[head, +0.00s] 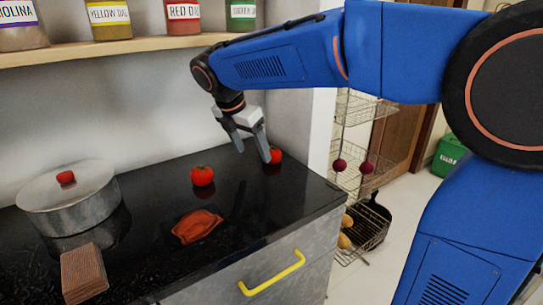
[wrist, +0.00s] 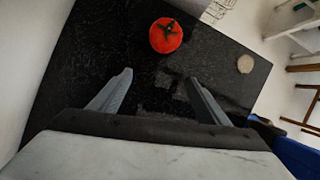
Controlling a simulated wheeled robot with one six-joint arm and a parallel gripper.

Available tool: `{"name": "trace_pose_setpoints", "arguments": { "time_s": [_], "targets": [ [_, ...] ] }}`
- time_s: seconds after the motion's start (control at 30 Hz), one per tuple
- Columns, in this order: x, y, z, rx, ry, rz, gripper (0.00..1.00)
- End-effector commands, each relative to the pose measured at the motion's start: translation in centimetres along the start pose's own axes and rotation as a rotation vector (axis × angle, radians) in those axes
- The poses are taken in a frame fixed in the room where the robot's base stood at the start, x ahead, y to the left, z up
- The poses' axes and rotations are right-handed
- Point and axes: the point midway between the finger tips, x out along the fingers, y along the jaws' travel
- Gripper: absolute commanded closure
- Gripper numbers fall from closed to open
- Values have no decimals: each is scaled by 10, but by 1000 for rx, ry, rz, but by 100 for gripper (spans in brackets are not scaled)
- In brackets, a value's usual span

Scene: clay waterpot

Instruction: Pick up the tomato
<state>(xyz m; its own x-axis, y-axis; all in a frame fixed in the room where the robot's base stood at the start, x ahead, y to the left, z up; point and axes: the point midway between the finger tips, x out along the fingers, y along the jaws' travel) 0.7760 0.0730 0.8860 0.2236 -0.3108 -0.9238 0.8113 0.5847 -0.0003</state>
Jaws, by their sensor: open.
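Two red tomatoes stand apart on the black counter (head: 140,210) in the head view. One tomato (head: 202,176) is near the middle; the other tomato (head: 275,155) is near the right end, partly behind a finger. My gripper (head: 253,154) hangs above the counter with its fingers apart and nothing between them. In the wrist view a single tomato (wrist: 166,36), green stem showing, lies beyond the fingertips of my open gripper (wrist: 158,80), not touching them. It seems to be the right-hand one.
A lidded grey pot (head: 72,210) with a red piece on top stands at the left. A brown block (head: 84,273) and a crumpled orange-brown item (head: 197,226) lie on the counter. A jar shelf (head: 130,47) is above. A wire rack (head: 365,225) stands past the right edge.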

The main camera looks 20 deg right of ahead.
Motion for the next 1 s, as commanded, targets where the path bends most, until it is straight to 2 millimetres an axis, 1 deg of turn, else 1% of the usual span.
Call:
{"name": "trace_pose_setpoints", "arguments": {
  "time_s": [0.03,0.2,0.3,0.43,0.63,0.73,1.0],
  "targets": [
    [3,0,8,4,0,-1,30],
    [14,-1,32,4,1,-2,30],
    [19,0,45,4,1,-2,30],
    [24,-1,56,4,1,-2,30],
    [28,0,62,1,1,-1,30],
    [34,-1,62,1,1,-2,30],
    [69,-1,62,2,0,-2,30]
  ]
}}
